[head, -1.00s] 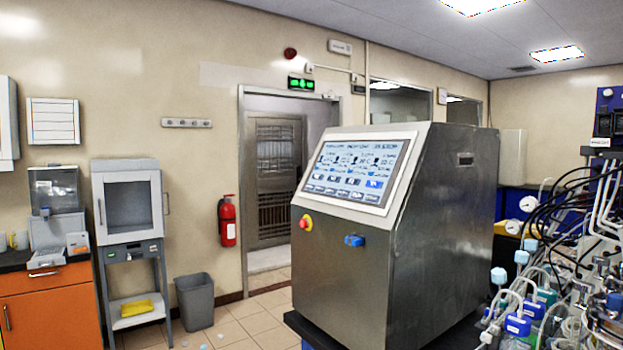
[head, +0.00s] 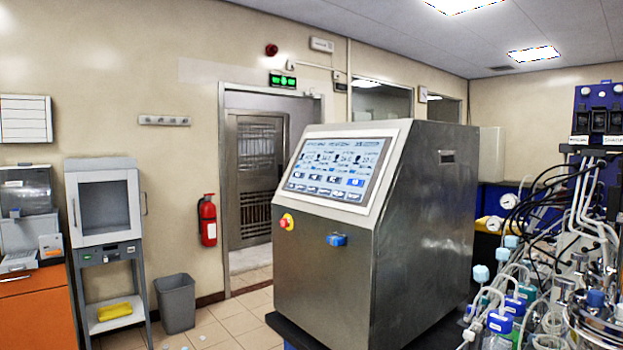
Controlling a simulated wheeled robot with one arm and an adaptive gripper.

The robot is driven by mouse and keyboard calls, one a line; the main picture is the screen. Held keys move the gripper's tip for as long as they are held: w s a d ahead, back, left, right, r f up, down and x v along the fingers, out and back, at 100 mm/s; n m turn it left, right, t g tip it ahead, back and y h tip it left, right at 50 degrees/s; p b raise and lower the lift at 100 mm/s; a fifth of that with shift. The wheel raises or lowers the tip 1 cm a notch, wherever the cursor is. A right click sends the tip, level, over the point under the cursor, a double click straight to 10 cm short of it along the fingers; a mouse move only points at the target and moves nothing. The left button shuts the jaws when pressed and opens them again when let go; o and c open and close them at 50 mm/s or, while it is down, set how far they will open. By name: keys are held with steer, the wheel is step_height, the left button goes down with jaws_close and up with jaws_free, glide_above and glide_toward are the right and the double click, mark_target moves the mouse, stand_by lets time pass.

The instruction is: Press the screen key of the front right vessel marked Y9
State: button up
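A steel control cabinet (head: 420,215) stands in the middle right of the head view. Its sloped front carries a lit touch screen (head: 335,167) with several columns of readings and rows of keys. The lettering is too small to read, so I cannot tell which key is marked Y9. A red and yellow stop knob (head: 287,221) and a blue switch (head: 337,240) sit below the screen. Glass vessels with blue-capped bottles and tubing (head: 510,310) crowd the right edge; I see no vessel label. My gripper is not in view.
The cabinet stands on a dark bench (head: 285,327). Tangled tubes and cables (head: 545,220) fill the space to its right.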

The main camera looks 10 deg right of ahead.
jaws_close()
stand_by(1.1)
